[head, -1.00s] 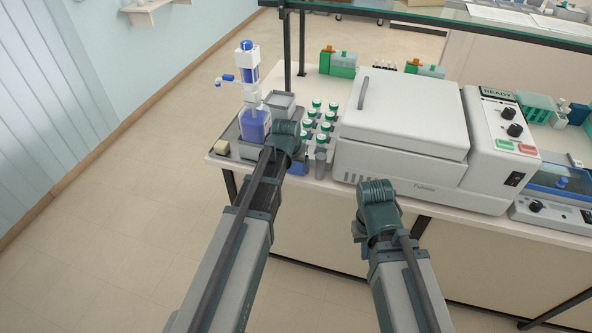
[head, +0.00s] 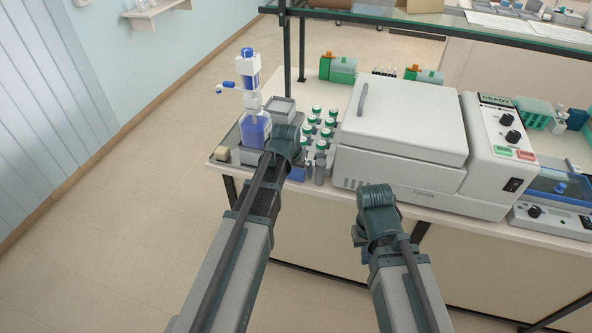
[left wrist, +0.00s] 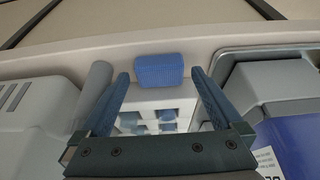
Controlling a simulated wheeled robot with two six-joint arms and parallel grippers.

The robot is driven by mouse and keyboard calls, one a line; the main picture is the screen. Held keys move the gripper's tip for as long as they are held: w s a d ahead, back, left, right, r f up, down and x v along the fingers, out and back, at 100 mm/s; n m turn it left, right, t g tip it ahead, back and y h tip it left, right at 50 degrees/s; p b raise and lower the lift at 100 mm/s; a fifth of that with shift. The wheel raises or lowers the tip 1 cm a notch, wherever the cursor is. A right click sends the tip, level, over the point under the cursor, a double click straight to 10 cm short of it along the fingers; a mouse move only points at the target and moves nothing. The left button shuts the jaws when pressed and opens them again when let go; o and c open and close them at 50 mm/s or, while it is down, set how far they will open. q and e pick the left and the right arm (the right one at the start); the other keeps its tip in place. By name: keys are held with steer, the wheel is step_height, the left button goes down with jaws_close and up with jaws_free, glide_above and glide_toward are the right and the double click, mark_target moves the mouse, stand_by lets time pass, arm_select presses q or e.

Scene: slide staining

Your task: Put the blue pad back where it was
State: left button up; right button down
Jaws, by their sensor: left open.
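The blue pad (left wrist: 160,70) lies near the front edge of the bench in the left wrist view, between a grey cylinder and a dark tray. In the head view a small blue patch of it (head: 297,173) shows beside my left wrist, partly hidden. My left gripper (left wrist: 161,84) is open, with one finger on each side of the pad in the picture. I see no contact between them. Its fingertips are hidden in the head view. My right gripper (head: 360,238) hangs in front of the bench; its fingers cannot be made out.
The grey cylinder (left wrist: 95,90) stands close to the left finger in the left wrist view. The dark tray (head: 228,146) holds a blue-filled dispenser bottle (head: 253,130). Several green-capped vials (head: 316,110) stand behind, and a large white machine (head: 400,150) stands to the right.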

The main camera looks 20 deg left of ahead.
arm_select(q)
steer(key=p+v, duration=1)
steer(key=v, duration=0.2)
steer(key=s+d+f+m+g, duration=0.1)
steer(key=s+d+g, duration=0.1)
steer(key=s+d, duration=0.4)
steer(key=s+d+f+m+g+y, duration=0.1)
steer(key=s+d+m+g, duration=0.1)
steer(key=s+d, duration=0.5)
steer(key=s+g, duration=0.1)
steer(key=s, duration=0.5)
steer(key=shift+d+y, duration=0.25)
steer(key=shift+y, duration=0.05)
steer(key=shift+f, duration=0.1)
steer(key=shift+f+b, duration=0.4)
steer(key=shift+b, duration=0.1)
